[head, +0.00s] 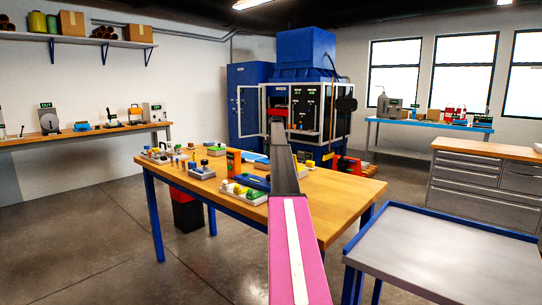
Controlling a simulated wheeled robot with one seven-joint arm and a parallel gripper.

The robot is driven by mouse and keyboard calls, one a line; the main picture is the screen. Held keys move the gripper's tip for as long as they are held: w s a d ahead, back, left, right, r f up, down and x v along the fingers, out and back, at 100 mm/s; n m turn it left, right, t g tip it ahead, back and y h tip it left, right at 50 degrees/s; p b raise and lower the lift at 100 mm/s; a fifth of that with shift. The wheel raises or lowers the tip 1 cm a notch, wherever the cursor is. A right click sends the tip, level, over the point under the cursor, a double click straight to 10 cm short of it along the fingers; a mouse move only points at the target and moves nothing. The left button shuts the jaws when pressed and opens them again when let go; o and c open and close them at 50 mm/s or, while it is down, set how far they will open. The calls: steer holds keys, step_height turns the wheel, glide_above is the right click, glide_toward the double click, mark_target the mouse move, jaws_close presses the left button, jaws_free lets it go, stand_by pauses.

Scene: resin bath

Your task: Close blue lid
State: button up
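A large blue hood (305,48) sits on top of the blue machine at the back centre. It is the largest lid-like blue part in view, but I cannot tell whether it is the blue lid or how far it is open. The machine's framed front (318,112) is below it, with clear panels standing open at its left. My magenta arm reaches up the middle of the view toward the machine. My gripper (278,124) is at its far end, small and dark against the machine. I cannot make out its fingers or anything in them.
A wooden table (335,200) with small parts and trays stands between me and the machine. A grey-topped cart (450,255) is at the front right. A drawer cabinet (480,170) and a blue bench (430,125) are behind it. Open floor lies at the left.

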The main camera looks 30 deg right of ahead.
steer(key=s+v, duration=0.1)
steer(key=v, duration=0.8)
steer(key=shift+w+d, duration=0.15)
steer(key=shift+w, duration=0.35)
